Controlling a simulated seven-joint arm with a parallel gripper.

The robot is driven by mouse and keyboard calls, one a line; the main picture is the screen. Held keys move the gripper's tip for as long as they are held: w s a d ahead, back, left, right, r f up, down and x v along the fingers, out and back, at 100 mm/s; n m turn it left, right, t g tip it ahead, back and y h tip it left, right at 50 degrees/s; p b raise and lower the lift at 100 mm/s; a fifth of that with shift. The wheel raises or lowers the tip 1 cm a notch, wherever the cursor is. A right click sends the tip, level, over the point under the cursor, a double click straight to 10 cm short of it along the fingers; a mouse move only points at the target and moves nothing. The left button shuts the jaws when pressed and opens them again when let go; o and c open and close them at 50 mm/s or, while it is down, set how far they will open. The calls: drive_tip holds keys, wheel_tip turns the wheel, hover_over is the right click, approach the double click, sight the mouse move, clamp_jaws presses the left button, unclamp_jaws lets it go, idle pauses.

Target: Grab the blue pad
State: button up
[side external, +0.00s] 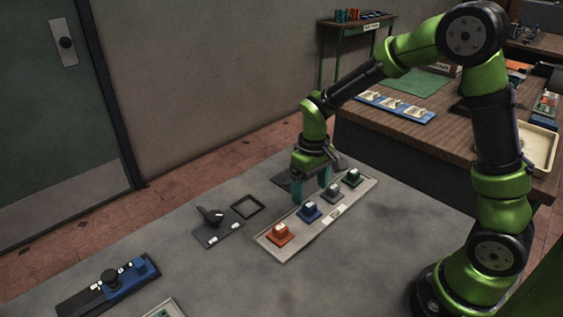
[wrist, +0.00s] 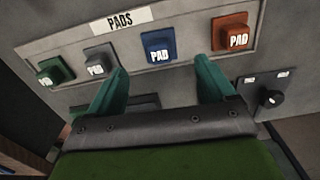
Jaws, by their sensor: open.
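The blue pad (side external: 309,212) sits on a light tray (side external: 322,224) between the orange pad (side external: 279,234) and the grey pad (side external: 332,195). In the wrist view the blue pad (wrist: 158,46) lies beyond my fingertips, between their lines, with "PAD" written on it. My gripper (side external: 311,190) is open and empty, with teal fingers pointing down behind the tray near the blue pad. It also shows in the wrist view (wrist: 161,80), its fingers spread apart. I see no contact with the pad.
The green pad (side external: 352,177) is at the tray's far end. A dark lever unit (side external: 216,228) and a square frame (side external: 247,206) lie left of the tray. A blue-and-black fixture (side external: 110,284) is at lower left. The table between is clear.

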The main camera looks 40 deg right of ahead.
sight(310, 204)
wheel_tip(310, 204, down, 7)
drive_tip(key=shift+s+r, duration=0.1)
drive_tip(key=shift+r, duration=0.1)
idle(0.3)
drive_tip(key=c, duration=1.1)
drive_tip(key=shift+c, duration=0.2)
drive_tip(key=shift+r, duration=0.1)
